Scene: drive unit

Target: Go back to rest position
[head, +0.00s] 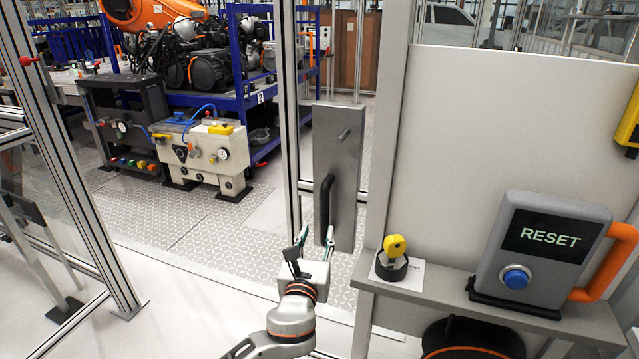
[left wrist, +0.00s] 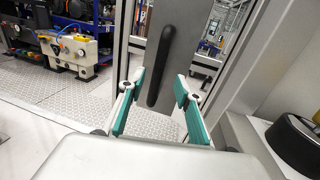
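My left gripper (head: 316,238) reaches up from the bottom of the head view, in front of a grey door plate (head: 346,160) with a black handle (head: 326,205). In the left wrist view its two green-padded fingers (left wrist: 157,98) are spread apart with nothing between them. The black handle (left wrist: 160,65) stands beyond the fingertips there, and I see no contact with it. My right gripper is in neither view.
A shelf (head: 400,285) at the right bears a yellow key switch (head: 395,246) and a grey RESET box (head: 535,250) with a blue button and orange handle. A metal frame post (head: 75,170) stands at left. A pneumatic unit (head: 200,150) sits on the floor behind. Pale floor lies left of my arm.

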